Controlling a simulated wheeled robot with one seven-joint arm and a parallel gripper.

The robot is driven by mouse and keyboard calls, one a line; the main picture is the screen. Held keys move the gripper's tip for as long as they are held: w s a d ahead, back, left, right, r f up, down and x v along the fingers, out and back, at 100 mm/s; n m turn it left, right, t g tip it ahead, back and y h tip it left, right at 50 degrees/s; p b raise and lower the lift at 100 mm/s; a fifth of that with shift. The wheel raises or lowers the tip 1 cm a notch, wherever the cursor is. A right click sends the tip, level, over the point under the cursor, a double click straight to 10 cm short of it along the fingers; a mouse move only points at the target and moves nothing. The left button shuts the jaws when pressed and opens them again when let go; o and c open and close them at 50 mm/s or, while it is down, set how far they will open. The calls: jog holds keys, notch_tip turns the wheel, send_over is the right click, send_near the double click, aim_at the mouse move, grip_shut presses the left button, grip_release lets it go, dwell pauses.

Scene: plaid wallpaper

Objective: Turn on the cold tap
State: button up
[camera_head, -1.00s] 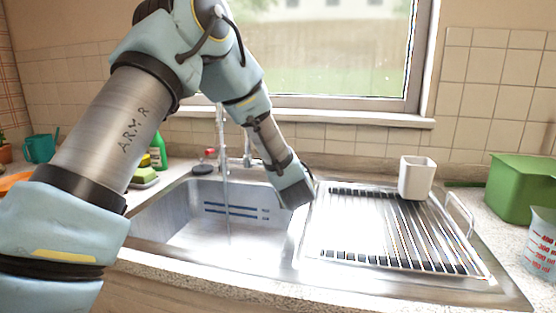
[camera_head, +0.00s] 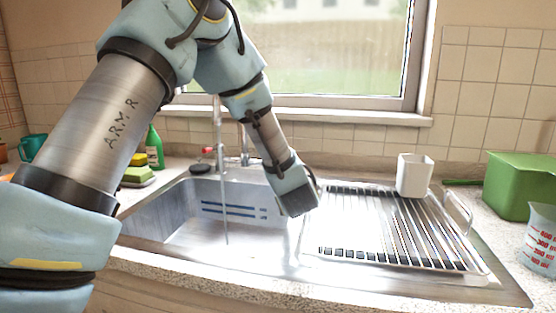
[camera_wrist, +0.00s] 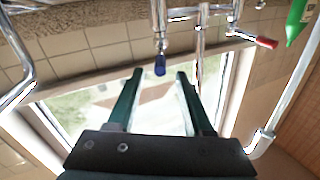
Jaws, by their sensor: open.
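The tap has chrome fittings behind the sink, with a tall spout (camera_head: 218,130). In the wrist view, its blue-tipped handle (camera_wrist: 160,66) appears at the fingertips, between them in the picture; I cannot tell whether they touch it. The red-tipped handle (camera_wrist: 266,42) is to its right there, and it also shows at the left of the spout in the head view (camera_head: 208,150). My gripper (camera_wrist: 159,73) is open, with nothing visibly clamped. In the head view the fingers are hidden behind my wrist, which hangs over the sink's right side. A thin vertical streak runs below the spout, possibly water.
The metal sink (camera_head: 160,225) has a draining rack (camera_head: 400,235) to its right with a white cup (camera_head: 414,175). A green tub (camera_head: 520,185) and measuring jug (camera_head: 541,240) stand at far right. A green bottle (camera_head: 154,150) and sponges (camera_head: 138,174) are at left.

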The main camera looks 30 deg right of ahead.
jog(key=b+v, duration=0.1)
jog(key=v, duration=0.5)
jog(key=shift+s, duration=0.3)
jog(key=shift+a, duration=0.1)
